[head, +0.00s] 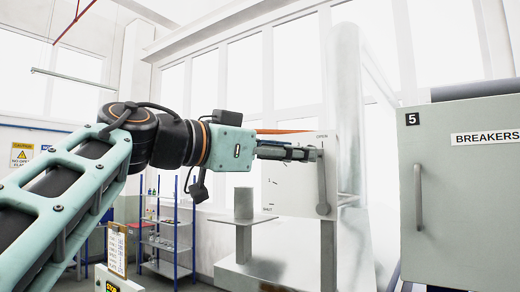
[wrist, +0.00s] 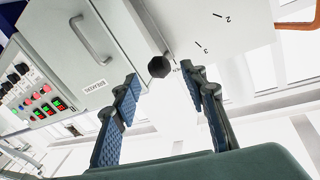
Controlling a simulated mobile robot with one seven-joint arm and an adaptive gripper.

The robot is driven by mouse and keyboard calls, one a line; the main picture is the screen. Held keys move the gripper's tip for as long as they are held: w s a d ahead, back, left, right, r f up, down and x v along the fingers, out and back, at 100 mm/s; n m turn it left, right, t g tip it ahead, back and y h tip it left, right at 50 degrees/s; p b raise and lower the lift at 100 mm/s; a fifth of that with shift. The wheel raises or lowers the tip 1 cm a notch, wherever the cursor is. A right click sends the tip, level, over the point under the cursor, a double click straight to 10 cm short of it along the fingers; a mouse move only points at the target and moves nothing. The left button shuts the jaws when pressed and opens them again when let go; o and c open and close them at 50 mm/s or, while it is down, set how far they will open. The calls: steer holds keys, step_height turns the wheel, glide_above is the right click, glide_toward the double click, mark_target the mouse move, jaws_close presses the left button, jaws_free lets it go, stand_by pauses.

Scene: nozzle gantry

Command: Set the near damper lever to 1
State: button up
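The damper lever (head: 322,185) is a grey bar on a pale panel (head: 290,200) marked OPEN at the top and SHUT at lower left. The lever stands upright, its upper end toward OPEN. My gripper (head: 313,153) is at its upper end and partly hides it. In the wrist view the dark knob (wrist: 159,67) shows near the gap between the blue-padded fingertips of my gripper (wrist: 164,77). The fingers are apart, with clear space beside the knob. The scale marks 2 and 3 show on the panel (wrist: 240,50). I cannot tell how deep the knob sits between the fingers.
A grey-green BREAKERS cabinet (head: 460,200) with a handle stands to the right, close to the panel. A grey pedestal (head: 243,205) is left of the panel. Blue shelving (head: 165,240) and a clipboard (head: 117,247) are farther left. An orange bar (head: 283,131) shows behind my gripper.

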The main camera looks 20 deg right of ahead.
steer(key=p+x, duration=0.1)
steer(key=x, duration=0.4)
steer(key=shift+w+d, duration=0.1)
steer(key=shift+d, duration=0.1)
jaws_close()
